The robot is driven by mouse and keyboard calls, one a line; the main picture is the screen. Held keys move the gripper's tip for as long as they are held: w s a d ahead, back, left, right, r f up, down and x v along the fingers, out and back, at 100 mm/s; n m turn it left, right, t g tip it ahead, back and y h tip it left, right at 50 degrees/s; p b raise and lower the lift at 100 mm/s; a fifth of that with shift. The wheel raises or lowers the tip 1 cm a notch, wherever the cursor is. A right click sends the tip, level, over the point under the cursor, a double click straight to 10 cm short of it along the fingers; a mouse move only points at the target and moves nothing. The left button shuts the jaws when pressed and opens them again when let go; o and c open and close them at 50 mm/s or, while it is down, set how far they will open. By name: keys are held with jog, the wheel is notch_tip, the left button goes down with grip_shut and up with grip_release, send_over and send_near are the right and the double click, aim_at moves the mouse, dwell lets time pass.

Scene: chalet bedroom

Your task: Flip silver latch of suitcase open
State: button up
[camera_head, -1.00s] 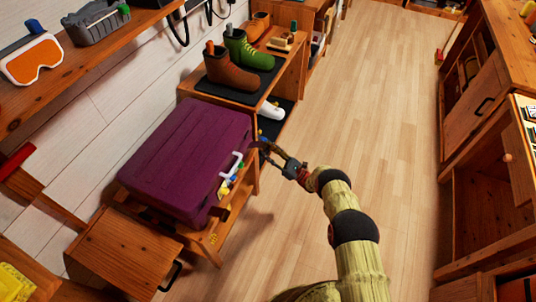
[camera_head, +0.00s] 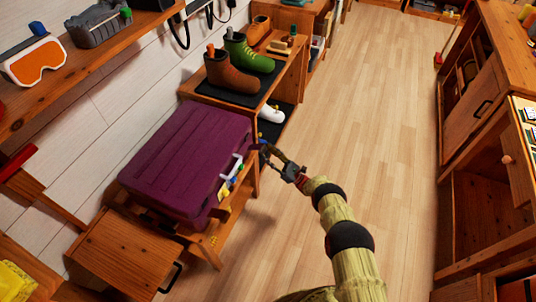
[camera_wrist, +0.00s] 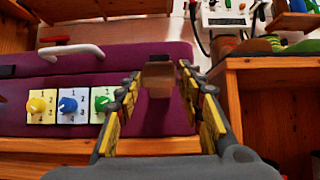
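The purple suitcase (camera_head: 185,160) lies shut on a low wooden stand. Its white handle (camera_head: 231,166) faces the floor side. In the wrist view the suitcase (camera_wrist: 150,60) shows its front with the handle (camera_wrist: 72,50) and yellow, blue and green dials (camera_wrist: 70,104) at left. A dull grey-brown plate (camera_wrist: 159,78), possibly the latch, shows between my finger tips; its silver colour is not clear. My gripper (camera_head: 266,153) is beside the suitcase's far front corner. In the wrist view my gripper (camera_wrist: 165,88) is open, fingers apart around the plate; contact cannot be told.
A wooden shoe rack (camera_head: 286,90) with boots stands just beyond the suitcase, close to my gripper. A small wooden cabinet (camera_head: 125,252) is at the near side. The wooden floor (camera_head: 350,110) to the right is clear.

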jog(key=o, duration=0.4)
jog(key=shift+f, duration=0.1)
jog(key=v, duration=1.2)
dwell(0.4)
